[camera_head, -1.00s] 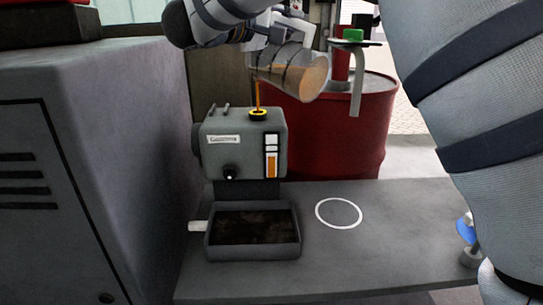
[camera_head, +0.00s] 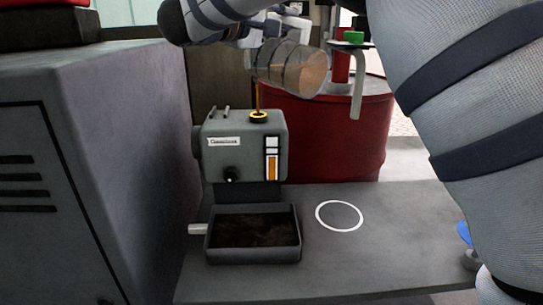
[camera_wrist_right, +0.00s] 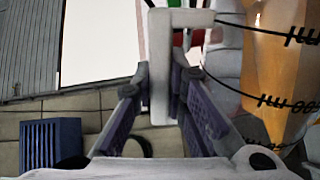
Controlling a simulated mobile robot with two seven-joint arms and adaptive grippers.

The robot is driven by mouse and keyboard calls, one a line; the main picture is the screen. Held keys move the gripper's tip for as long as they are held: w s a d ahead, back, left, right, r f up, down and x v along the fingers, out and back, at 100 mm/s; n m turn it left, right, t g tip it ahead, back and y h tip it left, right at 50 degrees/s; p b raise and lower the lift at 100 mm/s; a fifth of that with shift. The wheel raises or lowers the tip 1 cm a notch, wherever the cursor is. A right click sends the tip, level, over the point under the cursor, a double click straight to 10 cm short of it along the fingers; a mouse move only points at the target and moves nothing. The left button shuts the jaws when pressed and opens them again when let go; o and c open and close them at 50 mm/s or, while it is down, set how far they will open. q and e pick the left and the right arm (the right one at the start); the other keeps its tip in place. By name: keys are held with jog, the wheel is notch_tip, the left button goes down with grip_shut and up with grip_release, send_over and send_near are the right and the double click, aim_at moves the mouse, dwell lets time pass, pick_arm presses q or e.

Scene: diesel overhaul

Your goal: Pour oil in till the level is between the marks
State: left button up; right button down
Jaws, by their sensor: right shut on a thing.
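My right gripper (camera_head: 268,24) is shut on the handle of a clear measuring jug (camera_head: 290,66), which is tipped to the left above the grey gearbox (camera_head: 243,140). In the right wrist view its fingers (camera_wrist_right: 163,100) close around the pale handle (camera_wrist_right: 160,65), with the amber oil in the jug (camera_wrist_right: 280,70) at right. A thin stream of oil (camera_head: 258,95) falls to the yellow-rimmed filler opening (camera_head: 258,116) on top. The sight gauge (camera_head: 271,158) on the front shows an orange column below pale segments; its exact marks are too small to tell. My left gripper is out of view.
A dark tray (camera_head: 253,256) sits in front of the gearbox on the grey bench (camera_head: 350,265). A white ring (camera_head: 339,215) marks a clear spot to the right. A red drum (camera_head: 335,135) with a pump stands behind. A grey cabinet (camera_head: 120,150) is close at left.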

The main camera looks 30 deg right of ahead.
jog(key=shift+r, duration=0.2)
jog(key=shift+w+r, duration=0.1)
jog(key=shift+w, duration=0.1)
jog(key=shift+w+n, duration=0.1)
jog(key=shift+n, duration=0.2)
dwell(0.6)
jog(key=shift+w+a+r, duration=0.1)
jog(key=shift+w+r, duration=0.05)
jog(key=shift+w, duration=0.05)
dwell(0.8)
jog(key=shift+w+a+r+n, duration=0.1)
jog(key=shift+w+r+n, duration=0.05)
jog(key=shift+w+n, duration=0.2)
jog(key=shift+s, duration=0.1)
dwell(0.4)
